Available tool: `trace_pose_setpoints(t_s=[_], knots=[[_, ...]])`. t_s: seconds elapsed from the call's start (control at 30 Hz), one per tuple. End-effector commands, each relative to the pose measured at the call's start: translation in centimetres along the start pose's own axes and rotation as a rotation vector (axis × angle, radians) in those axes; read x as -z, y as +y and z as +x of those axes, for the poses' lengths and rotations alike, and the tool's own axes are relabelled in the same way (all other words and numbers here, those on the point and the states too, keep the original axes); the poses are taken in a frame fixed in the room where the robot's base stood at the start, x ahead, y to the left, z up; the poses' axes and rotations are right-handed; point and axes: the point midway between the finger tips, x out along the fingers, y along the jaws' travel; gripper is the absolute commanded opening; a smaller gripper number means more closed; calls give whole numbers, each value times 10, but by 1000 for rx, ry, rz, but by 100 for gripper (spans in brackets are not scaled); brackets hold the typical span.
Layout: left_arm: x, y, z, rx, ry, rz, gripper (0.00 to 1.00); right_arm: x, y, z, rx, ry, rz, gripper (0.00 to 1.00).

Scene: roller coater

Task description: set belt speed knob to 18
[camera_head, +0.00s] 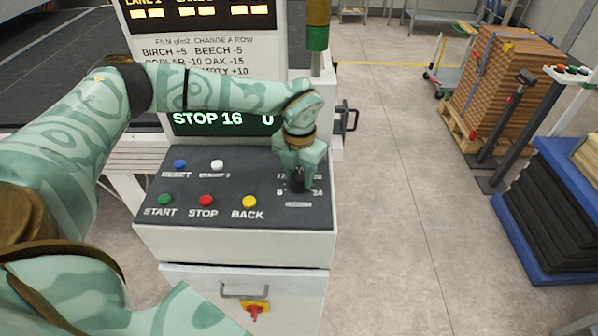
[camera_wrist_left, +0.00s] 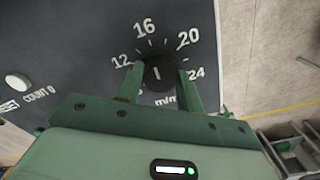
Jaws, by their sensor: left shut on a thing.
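The belt speed knob (camera_wrist_left: 160,73) is a black round dial with a short white mark on it. In the left wrist view, the numbers 12, 16, 20 and 24 run around it on the dark panel. My left gripper (camera_head: 297,181) reaches down onto the knob at the panel's right side. Its two green fingers (camera_wrist_left: 161,82) are shut on the knob, one on each side. In the head view the gripper mostly hides the knob. The display (camera_head: 222,119) reads STOP 16 and, farther right, 0. My right gripper is not in view.
The console panel (camera_head: 240,182) holds a green START button (camera_head: 165,199), a red STOP button (camera_head: 206,201) and a yellow BACK button (camera_head: 249,201). Blue (camera_head: 180,164) and white (camera_head: 217,165) buttons sit behind. A signal post (camera_head: 317,38) stands behind my gripper.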

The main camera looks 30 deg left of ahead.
Motion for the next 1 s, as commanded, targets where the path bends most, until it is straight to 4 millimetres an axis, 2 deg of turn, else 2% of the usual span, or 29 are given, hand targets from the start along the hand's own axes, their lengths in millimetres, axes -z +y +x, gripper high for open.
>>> trace_pose_setpoints(t_s=[0.5, 0.7, 1.0], knots=[[0, 0, -4, 0, -1, 325, 14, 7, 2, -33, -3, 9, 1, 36], [-1, 0, -2, 0, -2, 421, 14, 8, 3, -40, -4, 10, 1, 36], [-1, 0, -2, -1, -3, 476, 14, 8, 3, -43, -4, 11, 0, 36]])
